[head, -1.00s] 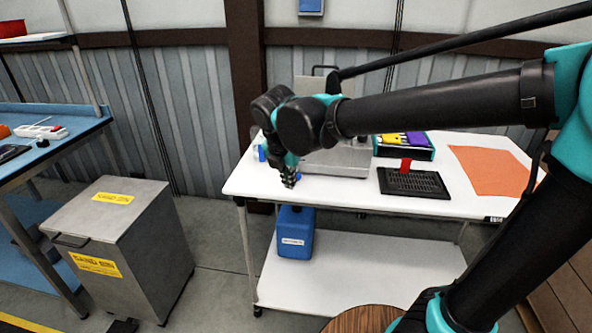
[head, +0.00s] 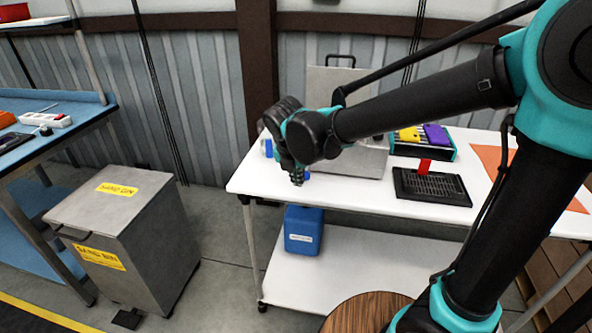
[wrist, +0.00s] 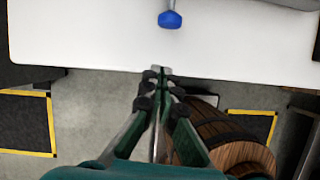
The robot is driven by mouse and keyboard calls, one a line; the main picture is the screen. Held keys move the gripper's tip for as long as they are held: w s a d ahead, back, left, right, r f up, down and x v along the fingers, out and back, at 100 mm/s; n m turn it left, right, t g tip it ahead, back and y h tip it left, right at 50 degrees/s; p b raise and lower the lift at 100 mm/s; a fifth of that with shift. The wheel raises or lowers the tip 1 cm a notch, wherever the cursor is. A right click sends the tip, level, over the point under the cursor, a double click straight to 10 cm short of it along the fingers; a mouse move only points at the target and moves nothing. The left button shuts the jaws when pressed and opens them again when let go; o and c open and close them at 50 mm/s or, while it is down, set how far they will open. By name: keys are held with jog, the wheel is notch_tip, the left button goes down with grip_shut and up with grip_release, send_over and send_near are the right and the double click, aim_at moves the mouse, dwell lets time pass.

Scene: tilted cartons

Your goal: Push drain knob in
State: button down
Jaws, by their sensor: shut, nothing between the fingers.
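A small blue knob (wrist: 170,19) on a short grey stem shows at the top of the wrist view, above the white tabletop. A blue spot just right of my fingertips in the head view (head: 307,175) appears to be the same knob, at the front of the grey metal unit (head: 359,160). My gripper (wrist: 160,71) is shut and empty, its fingertips together. In the wrist view the tips are apart from the knob, below it near the table's front edge. In the head view my gripper (head: 298,181) hangs over the left part of the table, partly hiding the unit.
The white table (head: 350,197) holds a black grated tray (head: 450,190) with a red piece, a box with yellow and purple items (head: 424,150) and an orange mat (head: 490,160). A blue canister (head: 302,232) stands on its lower shelf. A grey bin (head: 140,235) stands left.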

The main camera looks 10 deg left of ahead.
aim_at(307, 171)
jog(key=w+f, duration=0.2)
jog(key=w, duration=0.1)
jog(key=shift+d, duration=0.2)
jog(key=shift+w+d, duration=0.1)
jog(key=shift+w, duration=0.75)
jog(key=shift+w, duration=1.8)
